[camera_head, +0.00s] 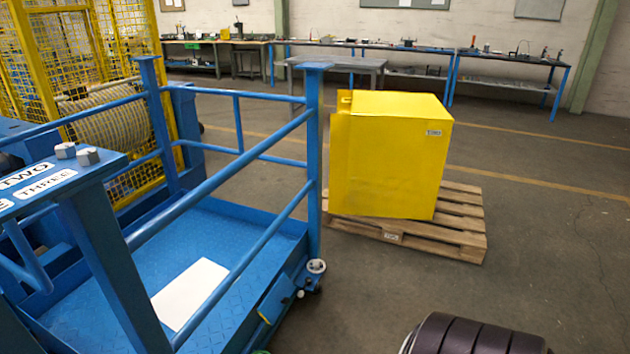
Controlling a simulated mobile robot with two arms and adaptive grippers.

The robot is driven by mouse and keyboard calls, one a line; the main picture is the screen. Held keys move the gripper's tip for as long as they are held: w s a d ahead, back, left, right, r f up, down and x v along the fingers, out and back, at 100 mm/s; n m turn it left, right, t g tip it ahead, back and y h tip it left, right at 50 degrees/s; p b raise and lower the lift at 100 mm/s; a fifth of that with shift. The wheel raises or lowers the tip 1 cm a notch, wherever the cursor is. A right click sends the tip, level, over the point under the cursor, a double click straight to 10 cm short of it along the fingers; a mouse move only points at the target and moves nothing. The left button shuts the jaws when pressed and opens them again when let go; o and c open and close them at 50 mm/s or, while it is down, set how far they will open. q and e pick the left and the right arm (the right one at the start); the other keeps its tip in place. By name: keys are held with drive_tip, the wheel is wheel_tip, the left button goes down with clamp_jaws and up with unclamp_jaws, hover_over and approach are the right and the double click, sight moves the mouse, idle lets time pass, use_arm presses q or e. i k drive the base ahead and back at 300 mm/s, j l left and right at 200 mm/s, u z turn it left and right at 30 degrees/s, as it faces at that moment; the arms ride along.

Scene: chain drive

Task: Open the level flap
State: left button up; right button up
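No part is clearly marked as the level flap. A small blue panel (276,299) with a yellow edge at its lower left sits low on the near right corner of the blue platform (225,228). A round white-rimmed fitting (316,267) is just right of it. I cannot tell whether this panel is the level flap, or whether it is open or shut.
Blue railings (225,185) surround the platform, and a white sheet (190,293) lies on it. A yellow cabinet (388,160) stands on a wooden pallet (455,232).

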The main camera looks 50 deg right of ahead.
sight(272, 306)
drive_tip(key=z, duration=1.45)
